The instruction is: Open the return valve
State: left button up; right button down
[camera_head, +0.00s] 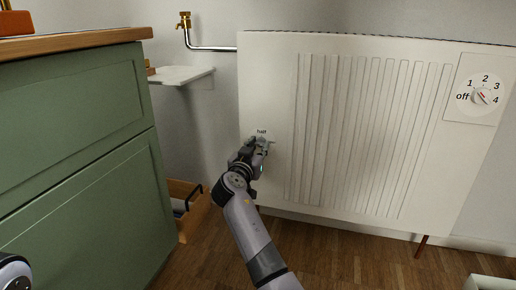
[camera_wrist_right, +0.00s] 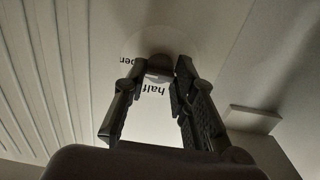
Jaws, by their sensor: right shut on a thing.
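The return valve is a small knob (camera_wrist_right: 157,71) on a pale round dial plate (camera_wrist_right: 148,112), low on the left part of the white radiator (camera_head: 268,80). In the right wrist view the word "half" and part of "open" can be read on the plate. In the head view a small "half" label shows just above my gripper, which hides most of the knob. My right gripper (camera_head: 262,145) is shut on the valve knob, one finger on each side, also seen in the right wrist view (camera_wrist_right: 162,80). My left gripper is out of view; only a bit of that arm shows.
A numbered thermostat dial (camera_head: 480,95) is at the radiator's upper right. A brass pipe fitting (camera_head: 184,21) and a small white shelf (camera_head: 181,75) are left of the radiator. A green cabinet (camera_head: 75,130) stands at left, with a wooden crate (camera_head: 186,227) beside it on the floor.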

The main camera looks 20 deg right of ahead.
aim_at(262, 112)
jog(key=shift+f, duration=0.15)
jog(key=c, duration=1.3)
grip_release()
jog(key=shift+r, duration=0.2)
notch_tip(262, 112, up, 10)
jog(key=shift+f, duration=0.1)
